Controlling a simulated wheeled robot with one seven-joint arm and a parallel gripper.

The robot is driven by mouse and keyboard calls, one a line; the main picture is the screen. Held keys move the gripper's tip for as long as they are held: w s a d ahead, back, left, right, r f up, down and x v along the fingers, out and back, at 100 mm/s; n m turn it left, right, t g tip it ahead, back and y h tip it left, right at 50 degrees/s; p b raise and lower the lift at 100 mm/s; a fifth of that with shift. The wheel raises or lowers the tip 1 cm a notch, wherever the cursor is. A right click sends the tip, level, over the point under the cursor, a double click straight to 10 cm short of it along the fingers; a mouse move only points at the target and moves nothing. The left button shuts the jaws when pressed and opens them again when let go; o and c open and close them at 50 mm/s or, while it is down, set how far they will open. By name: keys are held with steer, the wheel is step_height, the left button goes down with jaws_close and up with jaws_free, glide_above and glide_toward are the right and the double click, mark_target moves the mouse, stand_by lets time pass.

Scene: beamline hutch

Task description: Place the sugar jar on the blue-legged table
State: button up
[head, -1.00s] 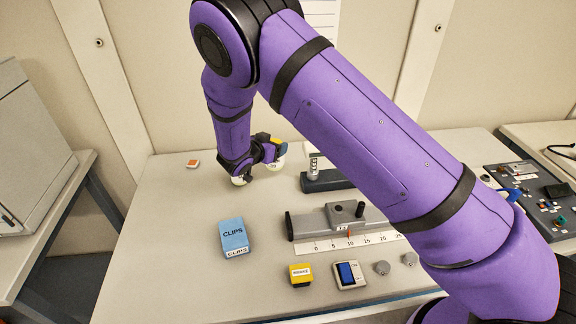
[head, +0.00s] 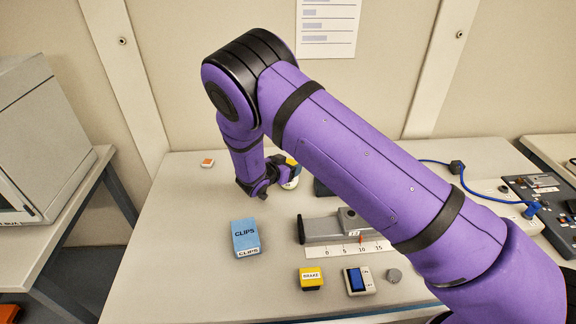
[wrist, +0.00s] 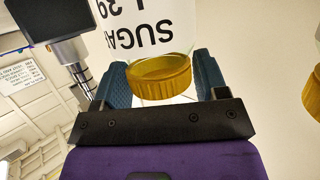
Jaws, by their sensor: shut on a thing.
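My gripper (head: 280,180) is low over the back of the central worktable (head: 170,220). It is shut on the sugar jar (wrist: 150,30), a clear jar with a white label and a gold lid. In the wrist view the label reads upside down and the jar sits between the two blue fingers. In the head view only part of the jar (head: 292,178) shows beside the gripper; I cannot tell whether it touches the tabletop. A table (head: 78,184) with slate-blue legs stands at the left edge.
A grey cabinet (head: 45,140) takes up much of the left table. The worktable carries a blue CLIPS box (head: 245,238), a yellow box (head: 311,278), a blue-screened device (head: 357,280) and a grey slide (head: 330,229). Another gold lid (wrist: 313,92) shows in the wrist view.

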steer(key=o, duration=1.1)
steer(key=shift+f, duration=0.1)
steer(key=v, duration=1.2)
steer(key=shift+r, duration=0.2)
